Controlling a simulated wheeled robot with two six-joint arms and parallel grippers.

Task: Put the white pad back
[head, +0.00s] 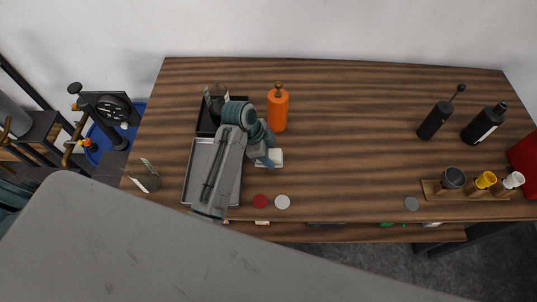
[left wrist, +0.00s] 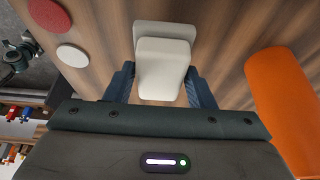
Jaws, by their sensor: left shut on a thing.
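My left gripper (head: 265,157) reaches over the table's left half. In the left wrist view, its blue fingers (left wrist: 160,82) are shut on a white block (left wrist: 162,58) with rounded corners. A flat white plate (left wrist: 150,28) lies behind the block; whether the two are joined I cannot tell. In the head view, part of this white piece (head: 275,158) shows beside the fingers. A white round pad (head: 283,202) lies flat near the table's front edge, beside a red round pad (head: 260,201). Both also show in the left wrist view, clear of the fingers. My right gripper is not in view.
An orange bottle (head: 278,111) stands close behind the left gripper. A grey tray (head: 190,187) lies under my left arm. A wooden rack (head: 432,190) with cups and two black bottles (head: 434,121) (head: 484,124) stand right. The table's middle is clear.

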